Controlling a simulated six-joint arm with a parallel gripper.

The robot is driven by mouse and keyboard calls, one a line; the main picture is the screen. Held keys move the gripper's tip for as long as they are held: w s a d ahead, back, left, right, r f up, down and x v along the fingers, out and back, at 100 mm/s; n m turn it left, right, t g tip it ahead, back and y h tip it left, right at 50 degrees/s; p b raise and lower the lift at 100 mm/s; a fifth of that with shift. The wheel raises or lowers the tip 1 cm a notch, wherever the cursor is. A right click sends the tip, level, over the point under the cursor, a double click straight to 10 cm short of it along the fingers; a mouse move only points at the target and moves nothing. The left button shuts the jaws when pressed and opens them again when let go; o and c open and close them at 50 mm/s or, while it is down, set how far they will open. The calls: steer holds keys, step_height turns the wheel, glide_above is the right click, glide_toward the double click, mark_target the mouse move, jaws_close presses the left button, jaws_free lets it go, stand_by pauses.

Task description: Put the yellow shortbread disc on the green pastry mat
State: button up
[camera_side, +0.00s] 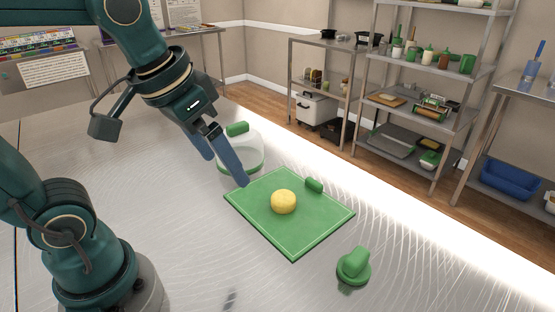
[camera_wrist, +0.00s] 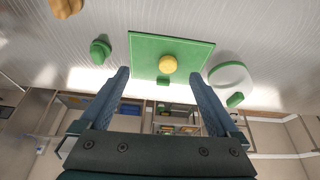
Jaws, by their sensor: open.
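The yellow shortbread disc (camera_side: 284,202) lies on the green pastry mat (camera_side: 293,242), near its middle in the side view. In the wrist view the disc (camera_wrist: 168,64) also shows on the mat (camera_wrist: 146,46), towards one edge. My gripper (camera_side: 228,172) is in the air, behind and to the left of the disc, clear of it. Its two blue fingers (camera_wrist: 166,84) are wide apart with nothing between them, so it is open and empty.
A small green block (camera_side: 314,185) sits at the mat's far edge. A green knobbed piece (camera_side: 354,267) stands right of the mat.

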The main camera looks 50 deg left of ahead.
steer(key=shift+m+t, duration=0.3)
steer(key=shift+t, duration=0.3)
steer(key=s+f, duration=0.2)
steer(key=s, duration=0.1)
steer(key=s+f, duration=0.1)
steer(key=shift+s+d+f, duration=0.1)
steer(key=shift+s+d, duration=0.05)
steer(key=shift+d, duration=0.1)
